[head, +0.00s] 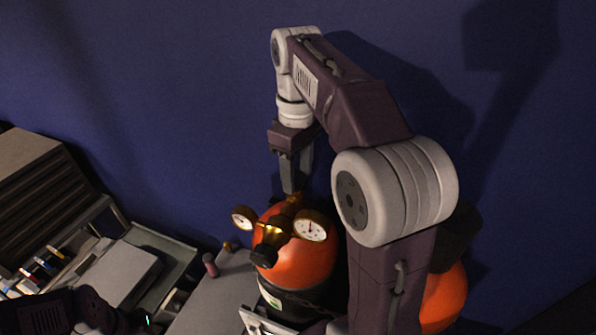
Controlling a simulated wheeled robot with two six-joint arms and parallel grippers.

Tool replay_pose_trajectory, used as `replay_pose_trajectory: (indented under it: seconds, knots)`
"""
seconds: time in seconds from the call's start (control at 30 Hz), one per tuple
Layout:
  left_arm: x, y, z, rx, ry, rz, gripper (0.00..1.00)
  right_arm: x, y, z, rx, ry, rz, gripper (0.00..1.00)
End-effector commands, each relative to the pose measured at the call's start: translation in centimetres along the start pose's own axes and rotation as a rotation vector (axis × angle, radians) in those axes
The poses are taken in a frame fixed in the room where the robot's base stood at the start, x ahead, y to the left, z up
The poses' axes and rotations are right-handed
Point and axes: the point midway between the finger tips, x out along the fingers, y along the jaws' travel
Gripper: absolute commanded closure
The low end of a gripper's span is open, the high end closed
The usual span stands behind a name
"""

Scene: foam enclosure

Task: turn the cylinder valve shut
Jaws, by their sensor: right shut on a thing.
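The orange gas cylinder (306,262) stands upright at the lower middle, with a brass regulator (272,238) and two round white-faced gauges (311,229) in front of its top. My right gripper (292,188) points down at the cylinder's top, just behind the gauges. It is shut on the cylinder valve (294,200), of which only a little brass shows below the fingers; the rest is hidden. Part of my left arm shows at the bottom left, but its gripper fingers are not seen.
A second orange cylinder (444,298) stands at the right, partly behind my right arm. A grey bench (212,296) with a small reddish object (210,265) lies left of the cylinder. Trays and a slatted box (38,195) fill the left. A blue wall (150,110) closes the back.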

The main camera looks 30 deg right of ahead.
Motion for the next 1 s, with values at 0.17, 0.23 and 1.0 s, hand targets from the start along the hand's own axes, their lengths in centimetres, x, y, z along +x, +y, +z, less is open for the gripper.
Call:
replay_pose_trajectory:
  seconds: [0.17, 0.23, 1.0]
  knots:
    - [-0.4, 0.0, 0.0, 0.0, 0.0, 0.0, 1.0, -0.1, 0.0, -0.2, 0.061, 0.007, 0.0, 0.92]
    - [-0.7, 0.0, -0.1, 0.0, 0.0, 0.0, 1.0, -0.2, 0.0, -0.2, 0.103, 0.007, -0.001, 0.92]
    - [-3.6, 0.1, -0.4, 0.0, 0.0, 0.0, 1.0, -0.3, 0.0, -0.2, 0.814, 0.009, 0.001, 0.92]
